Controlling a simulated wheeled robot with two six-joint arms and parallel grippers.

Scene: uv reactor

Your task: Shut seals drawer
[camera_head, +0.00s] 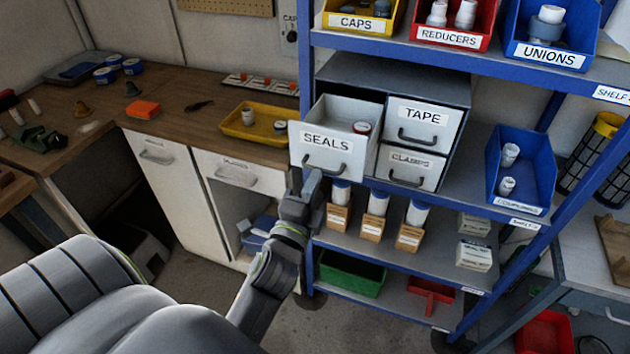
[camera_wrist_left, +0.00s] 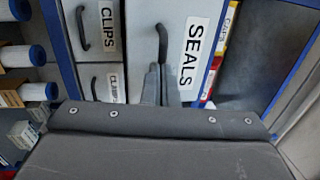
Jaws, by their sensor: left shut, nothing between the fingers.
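The seals drawer (camera_head: 318,172) is the upper left drawer of a grey cabinet on the blue shelf unit. It stands pulled out, its inside showing, with a small red-and-white item (camera_head: 361,128) in it. Its label and dark handle (camera_head: 323,168) face me; they also show in the left wrist view, where the handle (camera_wrist_left: 162,44) runs upright. My left gripper (camera_head: 302,184) is shut and empty, at the drawer front close to the handle. Its fingertips (camera_wrist_left: 157,82) show near the handle's end; I cannot tell whether they touch the front. My right gripper is not in view.
The tape drawer (camera_head: 424,121) and clamps drawer (camera_head: 410,168) are closed. The clips drawer (camera_wrist_left: 92,25) shows in the wrist view. A yellow tray (camera_head: 256,124) sits on the workbench left.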

